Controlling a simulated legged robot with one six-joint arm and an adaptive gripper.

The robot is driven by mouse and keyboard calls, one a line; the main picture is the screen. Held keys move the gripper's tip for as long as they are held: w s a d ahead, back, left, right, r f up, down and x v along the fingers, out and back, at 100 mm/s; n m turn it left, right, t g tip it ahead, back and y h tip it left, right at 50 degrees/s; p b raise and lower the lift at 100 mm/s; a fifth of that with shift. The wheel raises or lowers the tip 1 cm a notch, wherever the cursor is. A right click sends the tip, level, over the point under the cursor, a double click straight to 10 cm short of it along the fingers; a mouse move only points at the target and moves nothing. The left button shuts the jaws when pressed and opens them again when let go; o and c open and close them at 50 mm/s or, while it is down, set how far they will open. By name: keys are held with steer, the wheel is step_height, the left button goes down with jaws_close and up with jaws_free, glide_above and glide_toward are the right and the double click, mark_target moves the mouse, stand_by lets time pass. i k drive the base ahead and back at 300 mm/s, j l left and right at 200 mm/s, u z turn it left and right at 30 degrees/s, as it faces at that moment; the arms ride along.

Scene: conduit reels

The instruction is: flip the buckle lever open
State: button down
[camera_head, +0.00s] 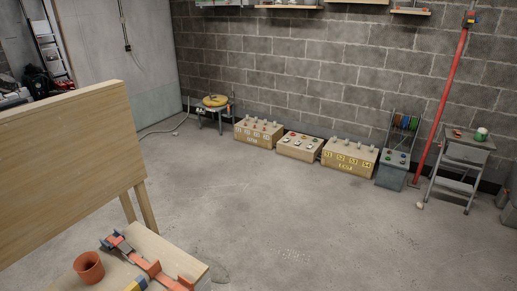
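An orange-red strap-like piece (150,266) lies across the light wooden table (190,261) at the lower left. At its upper left end is a grey and red part (117,241) that looks like a buckle. It is too small to tell whether its lever is open or shut. A grey and red part (184,282) is at the other end, near the table's right edge. My gripper is not in view.
An orange cup (89,267) and a yellow and blue piece (137,285) are on the same table. A tall wooden board (70,165) stands behind it. Several boxes with knobs (300,148) line the far wall. The concrete floor (290,215) between is clear.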

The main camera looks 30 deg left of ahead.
mark_target(118, 242)
steer(key=i+u, duration=0.15)
steer(key=i, duration=0.6)
steer(key=i+l+u, duration=0.15)
steer(key=i, duration=0.55)
steer(key=i+j+u, duration=0.1)
steer(key=i+u, duration=0.5)
steer(key=u, duration=0.15)
steer(key=i+u, duration=0.4)
steer(key=i+l+u, duration=0.2)
steer(key=u, duration=0.15)
steer(key=i+j+u, duration=0.15)
steer(key=i+u, duration=0.6)
steer(key=u, duration=0.15)
steer(key=i+l+u, duration=0.15)
steer(key=i+u, duration=0.3)
